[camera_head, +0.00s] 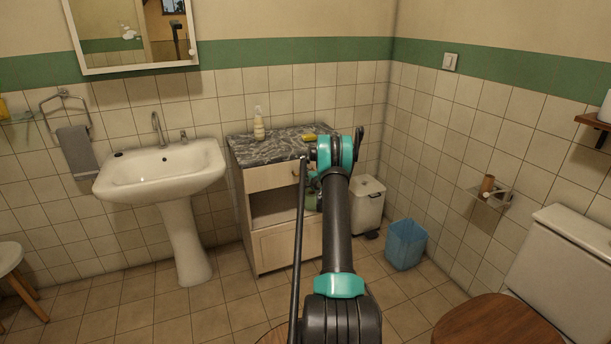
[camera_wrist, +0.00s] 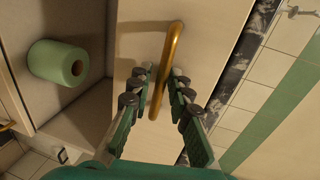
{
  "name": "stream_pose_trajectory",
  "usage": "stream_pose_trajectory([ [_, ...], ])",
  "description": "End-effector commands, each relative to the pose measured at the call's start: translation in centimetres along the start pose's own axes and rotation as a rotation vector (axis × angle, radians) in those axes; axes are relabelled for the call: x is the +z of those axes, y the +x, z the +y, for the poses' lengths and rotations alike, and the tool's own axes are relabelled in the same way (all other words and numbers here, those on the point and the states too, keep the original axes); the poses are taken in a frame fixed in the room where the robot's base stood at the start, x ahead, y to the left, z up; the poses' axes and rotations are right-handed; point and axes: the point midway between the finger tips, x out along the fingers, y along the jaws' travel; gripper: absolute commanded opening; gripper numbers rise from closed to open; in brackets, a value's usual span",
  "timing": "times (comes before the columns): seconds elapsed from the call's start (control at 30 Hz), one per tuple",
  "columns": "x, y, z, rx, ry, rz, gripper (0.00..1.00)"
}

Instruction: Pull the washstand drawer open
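The washstand (camera_head: 285,245) is a pale cabinet with a dark marbled top, standing right of the sink. Its drawer (camera_head: 268,177) is under the top and looks shut; my arm covers the right part of its front. In the wrist view the drawer front (camera_wrist: 205,50) fills the middle, with a brass bar handle (camera_wrist: 174,45) on it. My gripper (camera_wrist: 163,76) is at the handle, with one finger on each side of the bar. The fingers are apart, with gaps visible beside the bar. In the head view my arm mostly hides the gripper.
A toilet roll (camera_wrist: 58,62) lies in the open shelf below the drawer. A white bin (camera_head: 367,207) and blue basket (camera_head: 406,243) are to the right; the sink (camera_head: 162,170) is left.

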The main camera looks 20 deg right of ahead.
Motion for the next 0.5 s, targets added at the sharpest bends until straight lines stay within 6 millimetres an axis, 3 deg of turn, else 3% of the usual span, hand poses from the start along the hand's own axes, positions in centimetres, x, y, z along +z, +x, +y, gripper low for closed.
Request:
stream_pose_trajectory([
  [0.3,0.02,0.21,-0.01,0.000,0.000,0.000,0.17],
  [0.43,0.02,0.20,-0.02,0.000,0.000,0.000,0.01],
  [0.5,0.02,0.20,-0.02,0.000,0.000,0.000,0.00],
])
